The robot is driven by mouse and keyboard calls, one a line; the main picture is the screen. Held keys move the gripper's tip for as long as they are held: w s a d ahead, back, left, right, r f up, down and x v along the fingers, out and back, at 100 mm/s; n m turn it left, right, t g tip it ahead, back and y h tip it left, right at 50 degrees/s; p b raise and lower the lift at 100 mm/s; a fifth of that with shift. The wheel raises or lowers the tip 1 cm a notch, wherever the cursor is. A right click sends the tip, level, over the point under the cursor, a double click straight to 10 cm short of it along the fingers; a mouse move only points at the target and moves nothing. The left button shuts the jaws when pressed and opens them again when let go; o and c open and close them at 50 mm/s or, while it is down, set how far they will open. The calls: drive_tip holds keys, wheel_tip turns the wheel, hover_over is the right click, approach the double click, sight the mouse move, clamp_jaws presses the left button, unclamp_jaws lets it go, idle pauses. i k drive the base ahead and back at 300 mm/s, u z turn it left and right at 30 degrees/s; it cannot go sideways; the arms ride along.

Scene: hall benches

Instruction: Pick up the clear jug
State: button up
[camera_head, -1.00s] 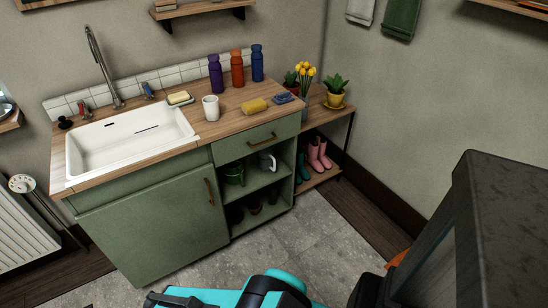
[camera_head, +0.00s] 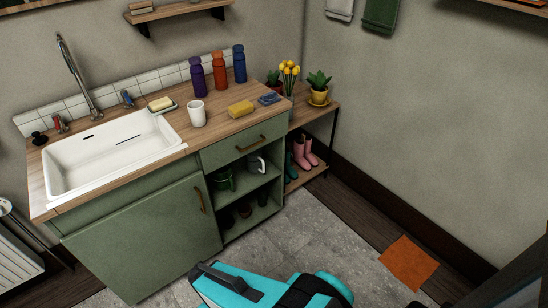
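A pale, see-through or whitish jug (camera_head: 256,165) stands on the upper open shelf of the green cabinet, under the drawer and toward the right side. It is small and shaded in the head view, so I cannot tell for sure that it is clear. A dark green jug or can (camera_head: 224,181) stands to its left on the same shelf. My teal arm shows at the bottom edge of the view, in front of the cabinet and well apart from the jug. My gripper itself is not in view.
The worktop holds a white sink (camera_head: 110,150), a white mug (camera_head: 197,114), a yellow sponge (camera_head: 241,108) and several bottles. Dark pots stand on the lower shelf (camera_head: 262,212). Pink boots (camera_head: 306,153) stand under a side table. An orange mat (camera_head: 409,263) lies on the floor. The grey floor before the shelves is clear.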

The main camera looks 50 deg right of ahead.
sight(255, 162)
drive_tip(key=u, duration=1.15)
drive_tip(key=k, duration=0.1)
drive_tip(key=z, duration=2.5)
drive_tip(key=k, duration=0.9)
drive_tip(key=u, duration=0.15)
drive_tip(key=i, duration=0.75)
